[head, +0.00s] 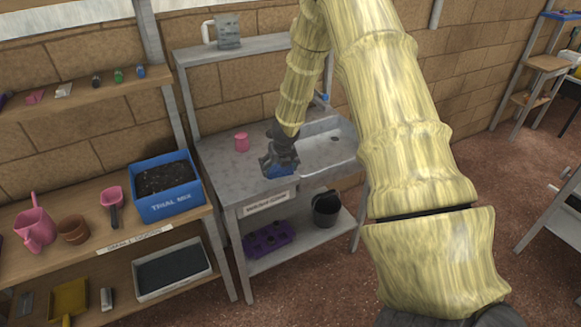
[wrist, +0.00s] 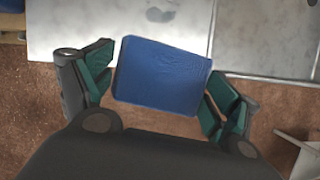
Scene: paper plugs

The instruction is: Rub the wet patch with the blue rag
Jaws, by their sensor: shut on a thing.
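The blue rag (wrist: 163,75) is a folded-looking blue block between the two green-padded fingers of my gripper (wrist: 162,84) in the wrist view. My gripper (head: 281,158) is shut on it. In the head view, the rag (head: 279,171) shows below the dark fingers at the front edge of the grey bench (head: 222,165). I cannot tell whether it touches the bench. A pale, mottled patch (wrist: 162,11) on the bench top lies beyond the rag at the wrist view's top edge; I cannot tell if it is the wet patch. No clear wet patch shows in the head view.
A pink cup (head: 241,142) stands on the bench, left of my gripper. A sink (head: 325,145) adjoins on the right. A blue box of dark mix (head: 170,207) stands on the left shelf. A black bucket (head: 326,208) and purple tray (head: 268,239) sit below.

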